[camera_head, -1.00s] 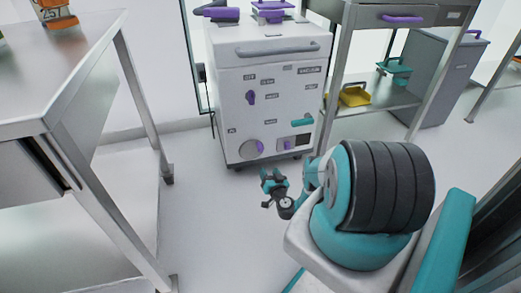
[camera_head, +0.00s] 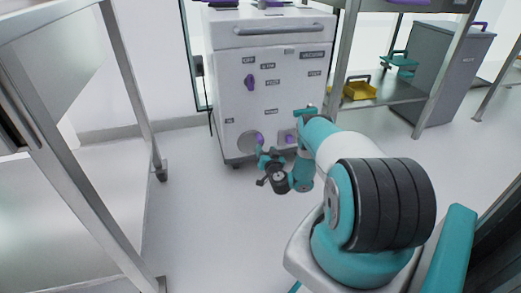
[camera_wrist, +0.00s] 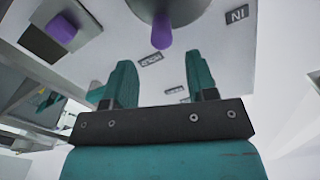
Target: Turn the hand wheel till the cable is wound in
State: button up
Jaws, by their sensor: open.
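The hand wheel is a grey disc (camera_head: 249,141) low on the front of a white cabinet (camera_head: 232,70), with a small purple handle at its right edge. In the wrist view the wheel (camera_wrist: 172,8) is at the top, its purple handle (camera_wrist: 161,34) pointing towards me, beside a label reading IN. My gripper (camera_head: 268,156) is just in front of the wheel's lower right. Its two teal fingers (camera_wrist: 162,80) are apart with nothing between them. The handle lies beyond the fingertips, apart from them. I cannot make out the cable for certain.
A purple knob (camera_wrist: 62,28) on a panel sits beside the wheel, and another purple knob (camera_head: 250,82) is higher up. A steel table (camera_head: 130,90) stands at left. The floor before the cabinet is clear.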

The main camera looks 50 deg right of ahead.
aim_at(261, 143)
jog(key=b, duration=0.3)
jog(key=w+b, duration=0.1)
jog(key=b, duration=0.2)
jog(key=shift+w+d+f+b, duration=0.2)
jog(key=shift+d+f+b, duration=0.15)
jog(key=shift+d, duration=0.05)
jog(key=shift+w+b, duration=0.1)
jog(key=shift+b, duration=0.65)
jog(key=shift+w+d+r+p, duration=0.1)
jog(key=shift+w+r+p, duration=0.2)
jog(key=shift+w, duration=0.15)
jog(key=shift+b+x, duration=0.5)
jog(key=shift+x, duration=0.6)
jog(key=shift+w+d+b, duration=0.35)
jog(key=shift+w, duration=0.2)
jog(key=shift+w+d+r, duration=0.1)
jog(key=shift+w+d, duration=0.35)
jog(key=shift+w, duration=0.05)
jog(key=c, duration=0.9)
